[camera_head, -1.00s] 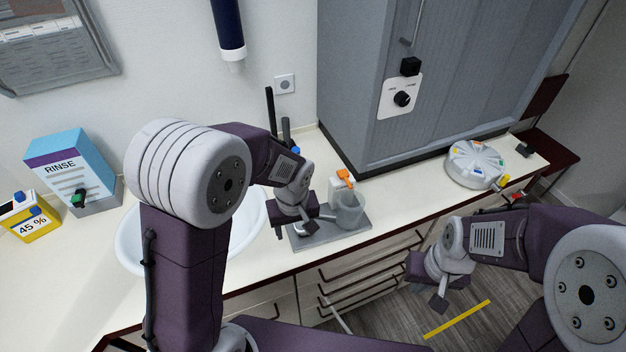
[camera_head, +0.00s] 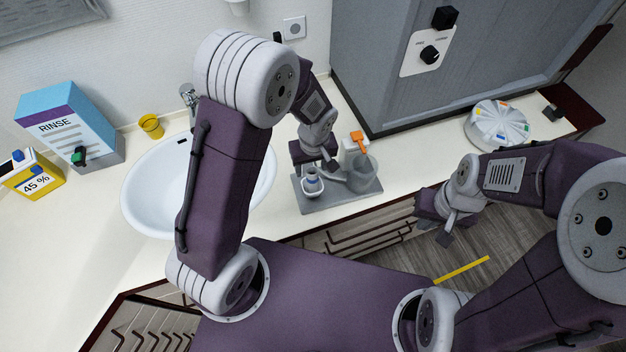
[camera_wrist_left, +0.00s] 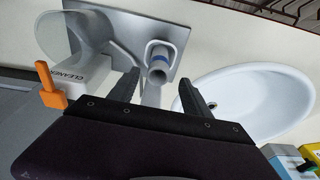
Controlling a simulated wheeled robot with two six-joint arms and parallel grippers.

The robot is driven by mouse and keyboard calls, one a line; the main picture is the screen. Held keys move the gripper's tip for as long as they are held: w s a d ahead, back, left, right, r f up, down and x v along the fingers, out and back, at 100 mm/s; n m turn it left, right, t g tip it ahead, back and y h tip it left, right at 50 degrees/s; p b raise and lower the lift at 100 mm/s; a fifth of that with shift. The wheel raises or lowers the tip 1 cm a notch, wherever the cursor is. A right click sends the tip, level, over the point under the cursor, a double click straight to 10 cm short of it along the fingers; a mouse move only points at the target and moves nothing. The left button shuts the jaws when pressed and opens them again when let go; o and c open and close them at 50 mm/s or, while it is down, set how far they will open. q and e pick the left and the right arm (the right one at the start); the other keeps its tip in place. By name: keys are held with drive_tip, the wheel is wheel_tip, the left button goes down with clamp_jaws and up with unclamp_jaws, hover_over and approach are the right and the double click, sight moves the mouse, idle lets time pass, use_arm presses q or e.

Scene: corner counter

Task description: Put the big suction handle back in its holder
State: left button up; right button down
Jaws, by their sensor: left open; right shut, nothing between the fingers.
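A white tube with a blue band (camera_head: 311,181) stands at the left of a grey tray (camera_head: 335,202) on the counter; it looks like the suction handle. In the left wrist view this tube (camera_wrist_left: 158,66) sits at a white loop bracket (camera_wrist_left: 150,50), with a pale shaft running from it toward my fingers. I cannot tell whether it is seated. My left gripper (camera_head: 326,170) is just above the tray; its open fingers (camera_wrist_left: 160,95) lie either side of the shaft without visible contact. My right gripper (camera_head: 445,228) is shut and empty over the floor, in front of the drawers.
A clear cup (camera_head: 363,180) and an orange-topped cleaner bottle (camera_head: 357,140) stand close right of my left gripper. A white sink (camera_head: 150,195) lies left of the tray. A rinse box (camera_head: 65,125) and yellow cup (camera_head: 151,126) are farther left. The grey cabinet (camera_head: 400,90) rises behind.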

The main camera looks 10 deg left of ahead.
sight(313, 173)
use_arm(q)
drive_tip(key=f, duration=0.3)
drive_tip(key=shift+s+d+f+p, duration=0.1)
drive_tip(key=shift+d+f+p, duration=0.15)
drive_tip(key=shift+f+p, duration=0.15)
drive_tip(key=shift+f, duration=0.15)
drive_tip(key=shift+w+a+f, duration=0.1)
drive_tip(key=shift+w, duration=0.15)
use_arm(e)
drive_tip(key=shift+s+r, duration=0.25)
drive_tip(key=shift+r, duration=0.35)
use_arm(q)
drive_tip(key=shift+s, duration=0.1)
clamp_jaws()
use_arm(e)
drive_tip(key=shift+s+d, duration=0.1)
